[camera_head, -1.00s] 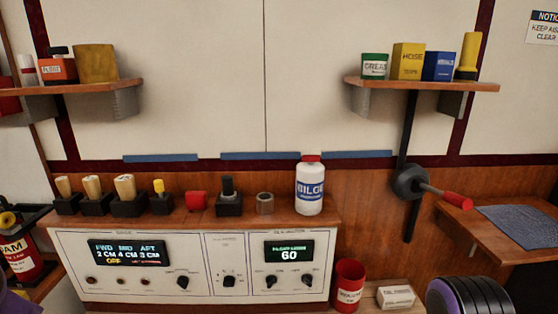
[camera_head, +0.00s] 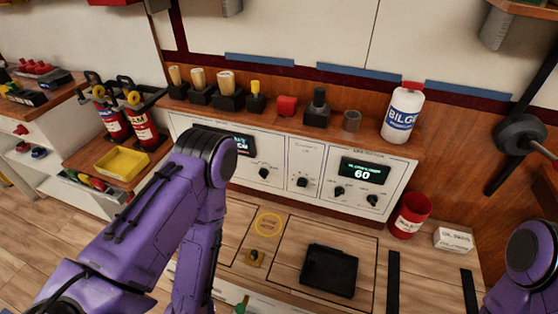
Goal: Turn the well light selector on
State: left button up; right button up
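A white control panel (camera_head: 285,150) stands on the back bench, with dark knobs on its front. Two more knobs, one on the left (camera_head: 339,191) and one on the right (camera_head: 372,200), sit below the lit display reading 60 (camera_head: 363,172). The labels are too small to read, so I cannot tell which is the well light selector. My purple arms show at left and right edge; both grippers are out of view.
A white BILGE bottle (camera_head: 402,112) and several wooden-handled tools (camera_head: 200,82) stand on the ledge above the panel. A red can (camera_head: 409,215) and a white box (camera_head: 453,239) are at right. A black tray (camera_head: 329,271) lies on the wooden counter below.

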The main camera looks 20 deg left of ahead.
aim_at(372, 199)
jog(key=u, duration=0.55)
jog(key=k, duration=1.3)
jog(key=z, duration=0.05)
jog(key=i, duration=0.5)
jog(key=z, duration=0.95)
jog(key=i, duration=0.7)
